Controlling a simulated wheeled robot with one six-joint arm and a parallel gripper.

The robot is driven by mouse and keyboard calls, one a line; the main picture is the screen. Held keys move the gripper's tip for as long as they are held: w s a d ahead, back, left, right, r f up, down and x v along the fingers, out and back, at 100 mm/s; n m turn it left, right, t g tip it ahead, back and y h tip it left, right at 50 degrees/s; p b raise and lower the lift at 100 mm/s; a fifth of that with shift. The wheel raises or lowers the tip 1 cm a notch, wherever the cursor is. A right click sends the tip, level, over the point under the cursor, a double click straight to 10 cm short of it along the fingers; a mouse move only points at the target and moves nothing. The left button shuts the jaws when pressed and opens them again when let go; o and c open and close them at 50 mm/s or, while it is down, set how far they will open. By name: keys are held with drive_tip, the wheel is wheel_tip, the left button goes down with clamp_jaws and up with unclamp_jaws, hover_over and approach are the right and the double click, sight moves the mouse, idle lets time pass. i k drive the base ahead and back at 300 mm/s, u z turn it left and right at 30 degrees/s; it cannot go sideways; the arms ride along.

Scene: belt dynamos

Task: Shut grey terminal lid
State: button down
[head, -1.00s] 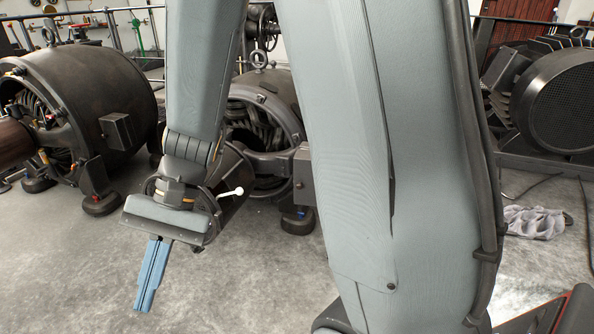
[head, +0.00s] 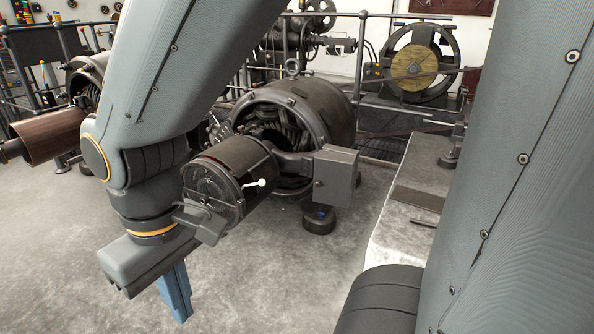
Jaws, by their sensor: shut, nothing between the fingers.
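A dark dynamo (head: 325,105) stands in the middle of the head view. A grey terminal box (head: 337,176) sticks out on its right side. I cannot make out its lid as a separate part or tell how far open it is. A dark drum (head: 235,165) with a white-knobbed lever (head: 256,183) sits at the dynamo's near end. My gripper (head: 180,308) is at the lower left, its blue fingers together and pointing down, with nothing between them. It is apart from the terminal box, to its left and nearer the camera. My arm hides part of the dynamo's left side.
Another dynamo with a brown pulley (head: 45,137) stands at the left, partly hidden by my arm. A pale slab (head: 405,225) lies right of the dynamo. A wheeled machine (head: 420,65) and railings stand behind. The concrete floor (head: 270,285) in front is clear.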

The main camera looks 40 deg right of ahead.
sight(333, 172)
drive_tip(key=k, duration=0.25)
drive_tip(key=z, duration=0.95)
drive_tip(key=i, duration=0.5)
drive_tip(key=u, duration=0.05)
